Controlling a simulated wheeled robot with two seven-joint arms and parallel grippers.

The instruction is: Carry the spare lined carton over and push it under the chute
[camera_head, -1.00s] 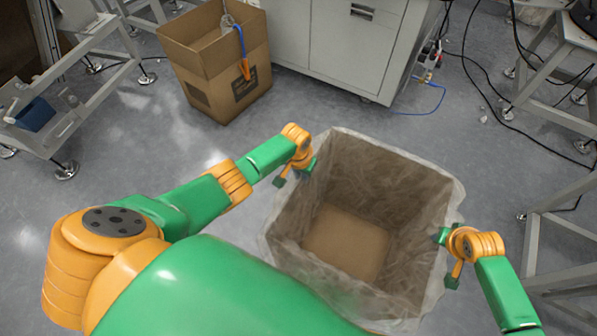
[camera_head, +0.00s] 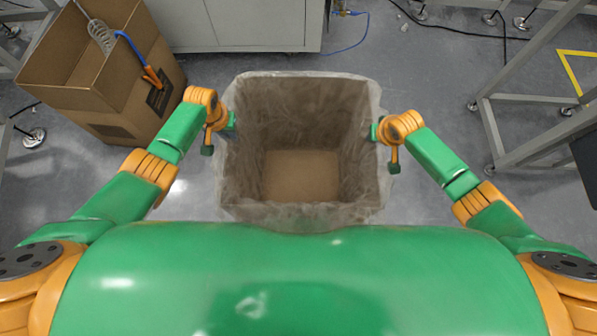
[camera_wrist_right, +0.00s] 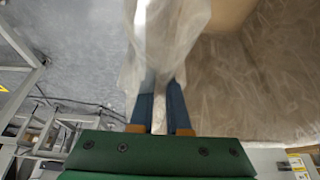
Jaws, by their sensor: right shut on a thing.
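The lined carton (camera_head: 295,108), an open brown box with a clear plastic liner folded over its rim, is upright in front of my body in the head view. It looks empty, with its brown bottom visible. My left gripper (camera_head: 219,136) is at its left rim and looks shut on the wall. My right gripper (camera_head: 384,148) is shut on its right rim. In the right wrist view, the blue fingers of the right gripper (camera_wrist_right: 163,95) pinch the wall and liner (camera_wrist_right: 168,45). I cannot make out a chute.
A grey cabinet (camera_head: 245,22) stands at the back. Metal frames (camera_head: 530,100) stand on the right. Bare floor lies between carton and frames.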

